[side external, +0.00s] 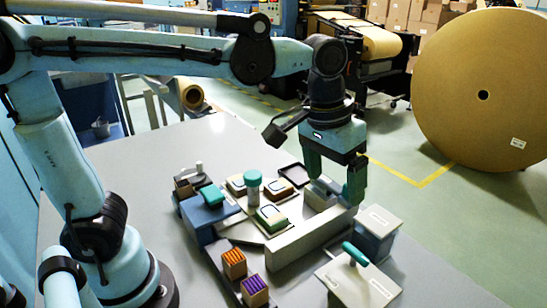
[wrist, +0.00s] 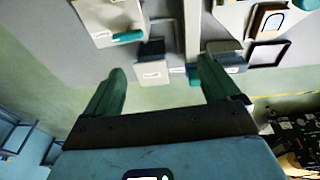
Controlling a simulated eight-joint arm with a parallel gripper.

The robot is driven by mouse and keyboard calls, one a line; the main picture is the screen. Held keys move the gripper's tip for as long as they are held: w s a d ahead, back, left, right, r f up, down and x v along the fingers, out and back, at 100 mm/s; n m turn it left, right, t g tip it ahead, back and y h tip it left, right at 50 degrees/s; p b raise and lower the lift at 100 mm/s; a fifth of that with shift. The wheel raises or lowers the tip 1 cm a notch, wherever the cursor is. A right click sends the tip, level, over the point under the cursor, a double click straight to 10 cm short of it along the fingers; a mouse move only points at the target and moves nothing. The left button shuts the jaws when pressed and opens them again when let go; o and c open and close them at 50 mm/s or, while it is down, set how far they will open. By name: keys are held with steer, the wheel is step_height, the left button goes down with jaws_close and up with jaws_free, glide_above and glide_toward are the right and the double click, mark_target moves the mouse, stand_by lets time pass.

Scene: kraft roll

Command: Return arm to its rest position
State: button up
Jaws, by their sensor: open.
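My gripper (side external: 335,186) hangs from my arm, pointing down over the right part of the grey table (side external: 175,142). Its two green fingers are apart. In the wrist view the gripper (wrist: 162,72) shows both fingers spread, with nothing clasped between them. In the side view the fingers overlap the far end of a long light-grey bar (side external: 300,243) and a grey block (side external: 320,194). I cannot tell how much height separates the fingertips from them.
A plate with a teal handle (side external: 343,284) and a grey box (side external: 375,232) stand at the right. A blue block (side external: 207,222), a teal-capped cylinder (side external: 253,190) and striped-top blocks (side external: 234,264) stand left of the bar. A large kraft roll (side external: 450,100) stands on the floor beyond.

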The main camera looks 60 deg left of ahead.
steer(key=s+a+f+t, duration=0.2)
steer(key=a+f, duration=0.1)
steer(key=a, duration=0.3)
steer(key=s+a+f+t, duration=0.2)
steer(key=s+a+t, duration=0.1)
steer(key=a, duration=0.3)
steer(key=shift+s+f+y, duration=0.3)
steer(key=shift+f+y, duration=0.1)
